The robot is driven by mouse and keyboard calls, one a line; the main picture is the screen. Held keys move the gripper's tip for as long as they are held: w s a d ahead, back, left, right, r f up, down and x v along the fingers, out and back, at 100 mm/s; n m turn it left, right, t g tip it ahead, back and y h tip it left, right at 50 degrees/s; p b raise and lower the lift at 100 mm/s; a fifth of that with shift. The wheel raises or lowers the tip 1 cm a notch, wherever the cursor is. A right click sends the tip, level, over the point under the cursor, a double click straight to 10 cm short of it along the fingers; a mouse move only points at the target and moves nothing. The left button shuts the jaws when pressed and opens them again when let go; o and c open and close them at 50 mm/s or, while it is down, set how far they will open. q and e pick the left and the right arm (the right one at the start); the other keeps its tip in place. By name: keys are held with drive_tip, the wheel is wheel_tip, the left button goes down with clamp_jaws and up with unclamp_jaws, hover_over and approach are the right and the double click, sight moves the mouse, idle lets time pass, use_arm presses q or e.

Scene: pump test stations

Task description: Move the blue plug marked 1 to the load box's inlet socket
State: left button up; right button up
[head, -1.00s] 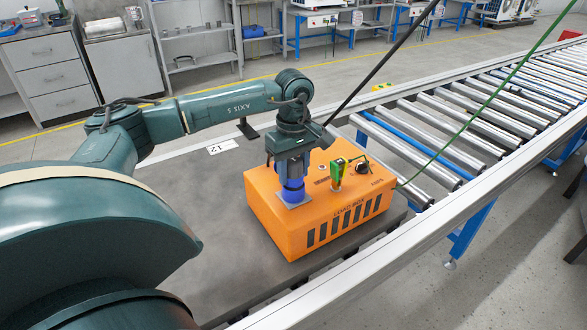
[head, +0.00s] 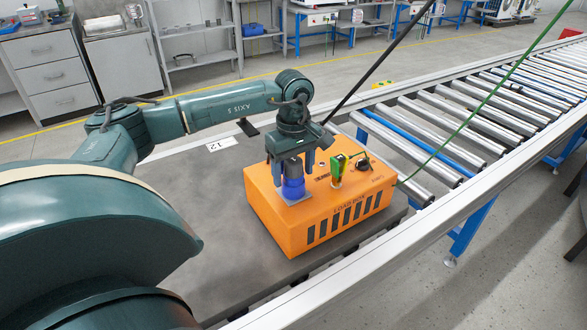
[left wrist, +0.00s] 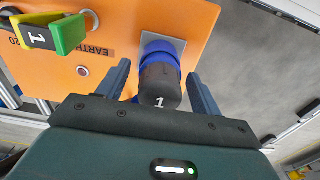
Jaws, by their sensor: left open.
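The blue plug marked 1 (head: 293,186) stands upright at the grey plate of the inlet socket (head: 294,201) on top of the orange load box (head: 272,229). In the left wrist view the plug's dark body (left wrist: 160,88) shows the 1, and its blue end meets the plate (left wrist: 177,46). How deep it sits is hidden. My left gripper (left wrist: 158,73) is open, with one finger on each side of the plug and gaps visible. In the head view the gripper (head: 291,153) is above the plug. My right gripper is not in view.
A green and yellow plug marked 1 (left wrist: 62,34) stands on the box near the EARTH label. A black cable (head: 375,70) and a green cable (head: 480,108) rise to the upper right. A roller conveyor (head: 440,125) runs right of the dark bench top (head: 190,200).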

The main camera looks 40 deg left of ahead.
use_arm(q)
drive_tip(key=shift+r, duration=0.3)
wheel_tip(320, 180, up, 11)
drive_tip(key=shift+r+p, duration=0.2)
drive_tip(key=shift+p, duration=0.25)
drive_tip(key=shift+r, duration=0.6)
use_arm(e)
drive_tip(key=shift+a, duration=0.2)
